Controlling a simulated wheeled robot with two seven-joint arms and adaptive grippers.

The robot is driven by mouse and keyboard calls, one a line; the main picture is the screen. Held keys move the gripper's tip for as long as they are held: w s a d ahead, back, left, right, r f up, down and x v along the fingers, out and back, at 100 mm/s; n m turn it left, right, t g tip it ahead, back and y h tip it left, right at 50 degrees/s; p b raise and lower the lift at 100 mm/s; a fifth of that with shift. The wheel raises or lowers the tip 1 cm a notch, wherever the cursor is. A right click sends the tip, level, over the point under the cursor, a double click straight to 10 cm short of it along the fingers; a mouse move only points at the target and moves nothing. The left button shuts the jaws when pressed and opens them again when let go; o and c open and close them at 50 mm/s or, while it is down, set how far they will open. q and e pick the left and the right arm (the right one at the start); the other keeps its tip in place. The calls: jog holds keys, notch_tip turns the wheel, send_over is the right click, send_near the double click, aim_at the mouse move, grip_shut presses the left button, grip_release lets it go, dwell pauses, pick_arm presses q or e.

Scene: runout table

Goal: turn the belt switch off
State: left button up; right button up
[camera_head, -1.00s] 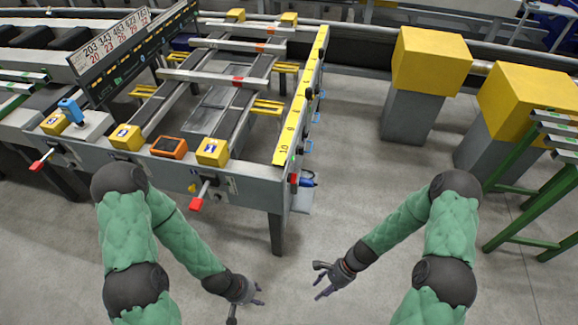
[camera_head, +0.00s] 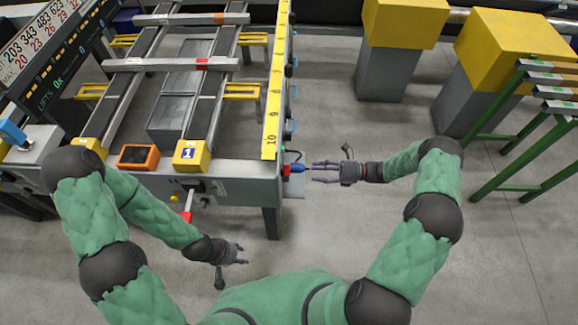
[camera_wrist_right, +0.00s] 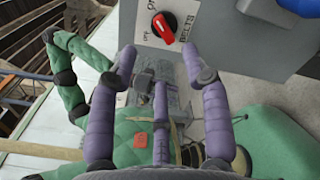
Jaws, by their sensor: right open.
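The belt switch is a red rotary knob (camera_wrist_right: 163,27) on a white plate marked BELTS, on a grey box in the right wrist view. My right gripper (camera_head: 316,173) is open and empty, pointing left at this corner, a short gap away. Its spread fingers (camera_wrist_right: 155,62) frame the area just below the knob. My left gripper (camera_head: 242,254) hangs low before the table, fingers apart, empty.
The runout table's yellow ruler edge (camera_head: 275,90) runs up beside the switch corner. A red-tipped lever (camera_head: 187,214) sticks out of its front. Yellow-topped blocks (camera_head: 404,22) and a green rack (camera_head: 520,120) stand to the right. Floor between is clear.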

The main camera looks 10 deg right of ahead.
aim_at(285, 170)
jog(key=b+x, duration=0.1)
jog(key=x, duration=0.8)
jog(key=shift+a+b, duration=0.3)
jog(key=shift+b, duration=0.1)
jog(key=shift+f, duration=0.1)
grip_shut()
